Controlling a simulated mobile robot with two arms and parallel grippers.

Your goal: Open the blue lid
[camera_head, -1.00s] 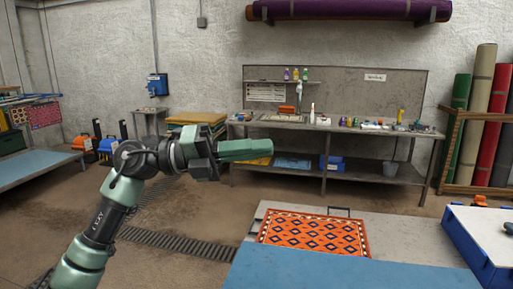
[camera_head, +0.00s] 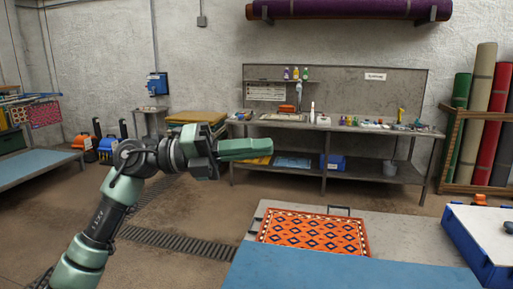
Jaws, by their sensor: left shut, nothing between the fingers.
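A flat blue panel (camera_head: 340,272) lies at the bottom middle, in front of a patterned orange rug (camera_head: 315,232) on a grey surface. A blue box with a pale top (camera_head: 478,240) stands at the right edge, cut off by the picture. I cannot tell which of these is the blue lid, and neither shows as raised. My left gripper (camera_head: 262,148) is shut and empty, pointing right. It is held in the air above and left of the rug, apart from the panel and the box. My right gripper is not in view.
A metal workbench (camera_head: 345,130) with bottles and small items stands along the back wall. Rolled rugs (camera_head: 482,120) lean in a wooden rack at the right. A blue-topped table (camera_head: 40,165) is at the left. A floor grate (camera_head: 180,243) crosses open floor.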

